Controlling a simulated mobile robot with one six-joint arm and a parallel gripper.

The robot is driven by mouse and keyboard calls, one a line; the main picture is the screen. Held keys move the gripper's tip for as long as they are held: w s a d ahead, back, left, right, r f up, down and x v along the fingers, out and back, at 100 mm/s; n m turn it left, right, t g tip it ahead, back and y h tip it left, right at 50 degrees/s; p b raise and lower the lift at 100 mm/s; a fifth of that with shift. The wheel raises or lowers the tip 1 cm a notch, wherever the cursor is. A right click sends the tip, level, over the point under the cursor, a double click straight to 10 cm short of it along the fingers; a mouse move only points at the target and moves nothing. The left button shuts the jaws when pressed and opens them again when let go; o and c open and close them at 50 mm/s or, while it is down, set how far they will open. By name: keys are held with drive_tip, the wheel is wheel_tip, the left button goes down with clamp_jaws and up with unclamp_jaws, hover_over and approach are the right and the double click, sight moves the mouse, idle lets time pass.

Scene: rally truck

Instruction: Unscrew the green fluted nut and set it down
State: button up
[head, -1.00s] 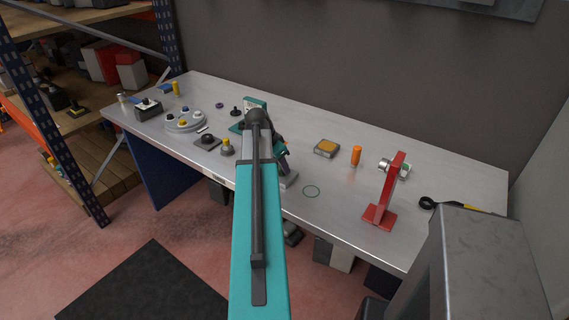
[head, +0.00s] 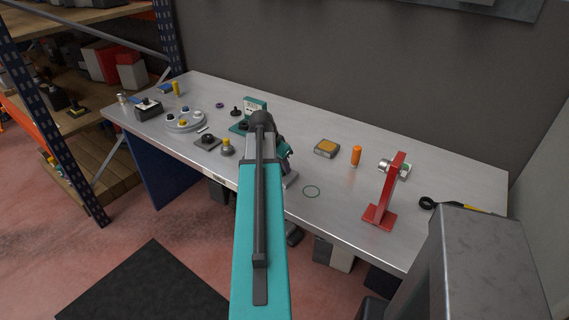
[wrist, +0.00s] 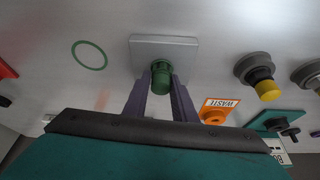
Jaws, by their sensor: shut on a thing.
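The green fluted nut (wrist: 161,76) is between the two fingers of my gripper (wrist: 161,88) in the wrist view, and the gripper is shut on it. Behind the nut is a square grey plate (wrist: 145,50); I cannot tell whether the nut is still threaded there. In the head view my arm hides the nut, and only an edge of the plate (head: 291,181) shows. A thin green ring marking (wrist: 89,55) lies on the bench to the left of the plate; it also shows in the head view (head: 311,192).
On the metal bench (head: 430,176), a red stand (head: 385,195), an orange-handled item (head: 356,155) and a yellow-topped block (head: 326,148) stand right of my arm. Bench around the ring is clear.

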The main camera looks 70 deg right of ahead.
drive_tip(key=shift+s+a+f+n, duration=0.1)
drive_tip(key=shift+s+a+n, duration=0.05)
drive_tip(key=shift+s+n, duration=0.2)
drive_tip(key=shift+n+t, duration=0.3)
drive_tip(key=shift+n, duration=0.25)
